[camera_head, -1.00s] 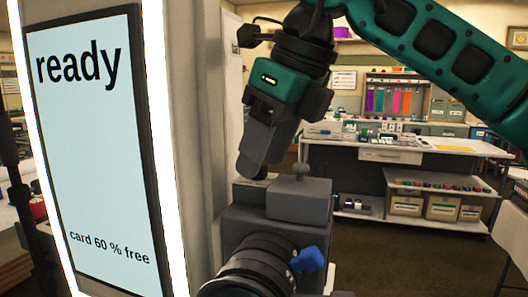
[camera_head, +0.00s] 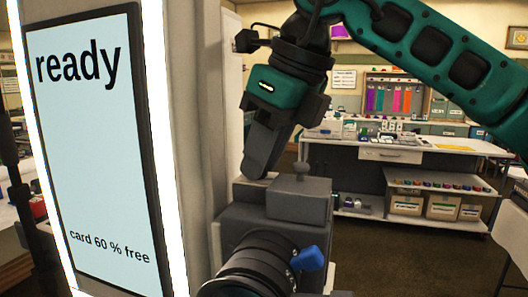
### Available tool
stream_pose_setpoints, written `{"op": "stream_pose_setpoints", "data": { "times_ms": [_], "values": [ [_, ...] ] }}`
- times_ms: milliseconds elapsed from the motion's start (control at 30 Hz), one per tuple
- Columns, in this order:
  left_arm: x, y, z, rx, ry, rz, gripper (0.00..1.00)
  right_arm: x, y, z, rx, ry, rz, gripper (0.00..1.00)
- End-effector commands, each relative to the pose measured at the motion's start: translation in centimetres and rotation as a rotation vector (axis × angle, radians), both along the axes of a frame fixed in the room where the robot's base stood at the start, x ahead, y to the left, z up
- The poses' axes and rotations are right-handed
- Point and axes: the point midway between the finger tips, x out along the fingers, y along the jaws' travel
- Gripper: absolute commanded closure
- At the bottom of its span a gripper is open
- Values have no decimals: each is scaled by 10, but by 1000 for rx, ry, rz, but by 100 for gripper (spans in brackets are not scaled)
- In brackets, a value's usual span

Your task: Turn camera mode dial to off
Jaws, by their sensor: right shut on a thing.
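A dark grey camera (camera_head: 305,205) stands in the lower middle, its black lens (camera_head: 255,262) toward me. A blue lever (camera_head: 308,258) sticks out at the lens's right side. A small grey knob (camera_head: 301,168) stands on the raised block on top. My right gripper (camera_head: 255,174) reaches down to the left part of the camera's top. It is shut on the mode dial there, and its fingers hide the dial. The dial's marks cannot be read. My left gripper is not seen.
A lit white booth panel on the left carries a screen (camera_head: 95,150) reading "ready" and "card 60 % free". It stands close to the camera's left. A workbench (camera_head: 345,148) with boxes is farther back. Open floor lies right of the camera.

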Motion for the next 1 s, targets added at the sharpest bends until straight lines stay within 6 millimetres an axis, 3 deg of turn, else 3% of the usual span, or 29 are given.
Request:
{"op": "stream_pose_setpoints", "data": {
  "times_ms": [467, 1000],
  "values": [
    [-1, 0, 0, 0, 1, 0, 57, 1, -1, 1, 1, 1, 137, 100],
    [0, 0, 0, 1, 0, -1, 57, 6, -1, 1, 2, 1, 628, 100]
  ]
}}
